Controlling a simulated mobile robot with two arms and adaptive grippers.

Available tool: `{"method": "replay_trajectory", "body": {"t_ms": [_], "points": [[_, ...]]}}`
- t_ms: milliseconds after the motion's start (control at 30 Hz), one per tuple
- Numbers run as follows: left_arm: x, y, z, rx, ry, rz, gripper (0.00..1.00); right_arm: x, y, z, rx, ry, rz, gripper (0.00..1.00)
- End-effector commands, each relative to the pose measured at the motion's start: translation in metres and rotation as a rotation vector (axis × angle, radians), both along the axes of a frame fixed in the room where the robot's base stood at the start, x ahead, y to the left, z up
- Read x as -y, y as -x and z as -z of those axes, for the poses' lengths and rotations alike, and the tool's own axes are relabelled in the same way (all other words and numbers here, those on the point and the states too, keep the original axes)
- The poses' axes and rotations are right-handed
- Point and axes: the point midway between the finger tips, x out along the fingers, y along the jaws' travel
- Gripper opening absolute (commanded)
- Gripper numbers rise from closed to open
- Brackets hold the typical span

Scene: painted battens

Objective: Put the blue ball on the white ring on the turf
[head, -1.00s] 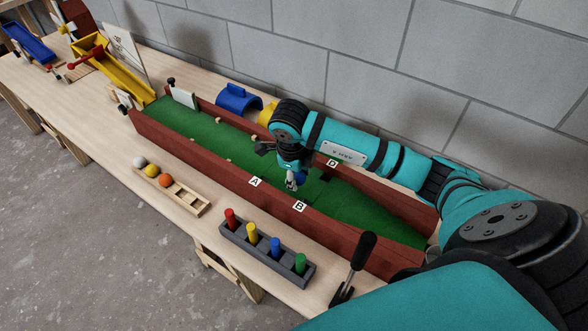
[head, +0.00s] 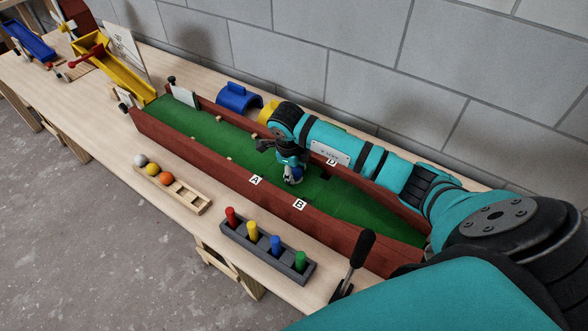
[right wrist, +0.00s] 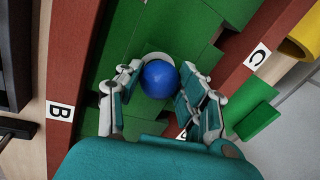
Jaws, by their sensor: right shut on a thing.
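My right gripper (head: 291,178) is low over the green turf (head: 208,131) inside the red-walled trough, between markers A and B. It is shut on the blue ball (right wrist: 159,78), which sits between the fingertips in the right wrist view. The ball shows only partly in the head view (head: 298,173). A white ring (right wrist: 154,57) shows as a pale arc at the ball's far edge in the right wrist view; the ball hides the rest. I cannot tell whether the ball touches it. My left gripper is not in view.
Red side walls (head: 190,155) bound the trough. In front stand a wooden rack (head: 190,197) with white, yellow and orange balls, a grey block (head: 268,255) with coloured pegs, and a black-handled lever (head: 358,255). A blue arch (head: 238,98) stands behind the trough.

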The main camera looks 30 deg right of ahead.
Motion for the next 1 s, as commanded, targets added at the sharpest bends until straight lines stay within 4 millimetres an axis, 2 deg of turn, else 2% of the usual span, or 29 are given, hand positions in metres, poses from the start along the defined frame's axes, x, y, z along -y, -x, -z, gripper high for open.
{"method": "replay_trajectory", "body": {"t_ms": [33,200,433,567,667,1000], "points": [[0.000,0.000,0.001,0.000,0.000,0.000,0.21,0.000,0.000,0.001,0.000,0.000,0.000,0.40],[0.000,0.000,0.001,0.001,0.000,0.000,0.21,0.000,0.000,0.001,0.000,0.000,0.001,0.61],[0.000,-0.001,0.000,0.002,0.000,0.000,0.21,0.000,0.000,0.000,0.000,0.000,0.001,0.61],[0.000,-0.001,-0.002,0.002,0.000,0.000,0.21,0.000,0.000,-0.007,0.001,-0.001,0.000,0.61],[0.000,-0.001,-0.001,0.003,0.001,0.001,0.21,-0.003,0.001,-0.021,0.004,0.000,-0.001,0.61],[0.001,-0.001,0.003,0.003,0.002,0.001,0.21,-0.014,0.009,-0.091,0.004,0.000,-0.001,0.61]]}}
